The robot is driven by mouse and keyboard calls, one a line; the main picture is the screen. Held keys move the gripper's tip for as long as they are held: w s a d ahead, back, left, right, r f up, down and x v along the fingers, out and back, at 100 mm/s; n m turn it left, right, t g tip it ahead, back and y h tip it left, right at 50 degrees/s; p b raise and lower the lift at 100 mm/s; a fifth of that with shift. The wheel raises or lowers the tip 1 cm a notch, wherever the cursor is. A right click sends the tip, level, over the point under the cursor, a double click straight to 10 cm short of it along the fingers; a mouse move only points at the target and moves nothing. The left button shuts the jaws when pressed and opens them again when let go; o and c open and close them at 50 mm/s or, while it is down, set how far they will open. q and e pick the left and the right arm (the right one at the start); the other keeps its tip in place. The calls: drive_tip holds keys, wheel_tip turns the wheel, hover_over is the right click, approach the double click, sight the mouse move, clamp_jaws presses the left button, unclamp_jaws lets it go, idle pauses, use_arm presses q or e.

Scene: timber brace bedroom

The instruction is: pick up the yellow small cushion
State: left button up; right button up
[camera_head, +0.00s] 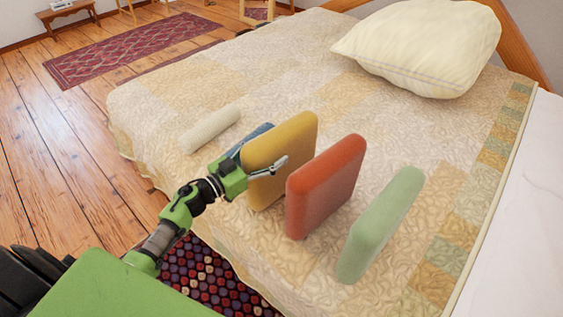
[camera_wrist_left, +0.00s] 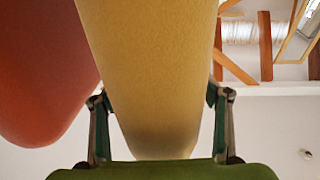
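The yellow small cushion (camera_head: 283,150) stands on edge on the bed, between a blue item and a red cushion. My left gripper (camera_head: 266,168) is at its near end, with one finger along the side facing the red cushion. In the left wrist view the yellow cushion (camera_wrist_left: 155,75) fills the space between the two fingers (camera_wrist_left: 160,105), and the pads appear to touch both its sides. The far finger is hidden in the head view. I cannot tell whether the cushion is clear of the bed. My right gripper is not in view.
The red cushion (camera_head: 325,187) and a green cushion (camera_head: 380,225) stand close by on the right. The blue item (camera_head: 250,141) and a cream roll (camera_head: 210,129) lie to the left. A large pillow (camera_head: 420,45) rests at the back of the bed (camera_head: 270,85).

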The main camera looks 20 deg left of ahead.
use_arm(q)
drive_tip(key=c, duration=1.6)
drive_tip(key=shift+c, duration=0.2)
drive_tip(key=shift+r, duration=0.1)
